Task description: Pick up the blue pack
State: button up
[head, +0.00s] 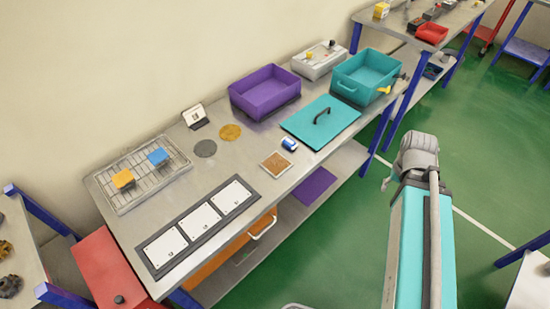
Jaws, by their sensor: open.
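The blue pack (158,157) is a small blue block. It lies on the wire rack tray (128,207) at the left of the workbench, next to an orange-yellow pack (123,179). My arm rises at the right of the head view, over the green floor. My gripper (386,184) is mostly hidden behind my arm's wrist; only a small pale part shows. It is open, well to the right of the blue pack and away from the bench.
The workbench (236,165) holds a purple bin (264,90), teal bin (364,73), teal lid (321,121), white panels (200,222), a small blue-and-white can (289,144), a propped card (195,116) and a white control box (319,58). A red box (110,268) stands at the lower left.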

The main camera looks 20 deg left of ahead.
aim_at(288, 143)
jog(key=k, duration=1.2)
jog(key=u, duration=1.4)
jog(key=i, duration=1)
jog(key=z, duration=0.05)
